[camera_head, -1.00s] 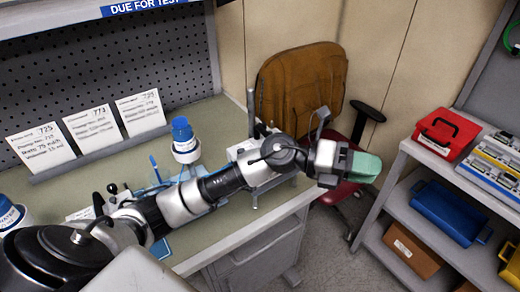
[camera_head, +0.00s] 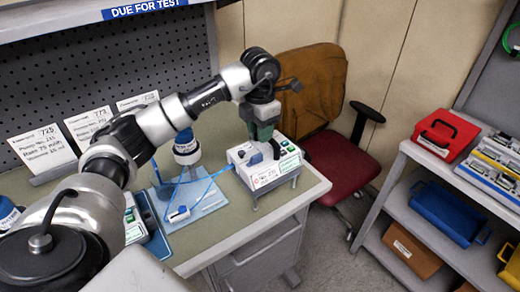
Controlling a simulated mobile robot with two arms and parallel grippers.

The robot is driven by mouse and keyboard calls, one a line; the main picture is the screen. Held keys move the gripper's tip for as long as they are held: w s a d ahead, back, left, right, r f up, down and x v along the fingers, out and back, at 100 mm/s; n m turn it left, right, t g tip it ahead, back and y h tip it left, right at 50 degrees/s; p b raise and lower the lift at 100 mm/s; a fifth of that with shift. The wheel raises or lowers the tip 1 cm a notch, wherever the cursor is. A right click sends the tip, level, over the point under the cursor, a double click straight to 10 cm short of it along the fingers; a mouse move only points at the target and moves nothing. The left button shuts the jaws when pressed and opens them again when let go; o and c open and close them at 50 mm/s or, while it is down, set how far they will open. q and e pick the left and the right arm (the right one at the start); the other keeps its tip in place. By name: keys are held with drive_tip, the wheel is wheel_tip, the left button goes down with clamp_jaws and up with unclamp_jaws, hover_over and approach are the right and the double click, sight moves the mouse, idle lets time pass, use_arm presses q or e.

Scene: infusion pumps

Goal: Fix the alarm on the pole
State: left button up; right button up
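A white infusion pump (camera_head: 268,178) with a printed label and green-marked panels sits at the right end of the bench. My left gripper (camera_head: 264,136) points down right over its top; the fingers are dark and small, so I cannot tell whether they touch it or are open. A pole that stood behind the pump is hidden by my arm. A blue tube (camera_head: 205,181) runs from the pump to a small white piece (camera_head: 178,214) on a light blue mat (camera_head: 212,203). A second pump (camera_head: 133,218) is partly hidden by my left arm. My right gripper is not in view.
Cards (camera_head: 43,147) lean at the pegboard. An office chair (camera_head: 345,180) is beyond the bench. A grey shelf (camera_head: 395,205) on the right holds a red box (camera_head: 446,133) and blue bin (camera_head: 450,211).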

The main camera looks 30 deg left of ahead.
sight(260, 154)
use_arm(q)
wheel_tip(260, 154, down, 6)
drive_tip(key=shift+p, duration=0.75)
drive_tip(key=shift+f, duration=0.85)
drive_tip(key=shift+c, duration=0.4)
clamp_jaws()
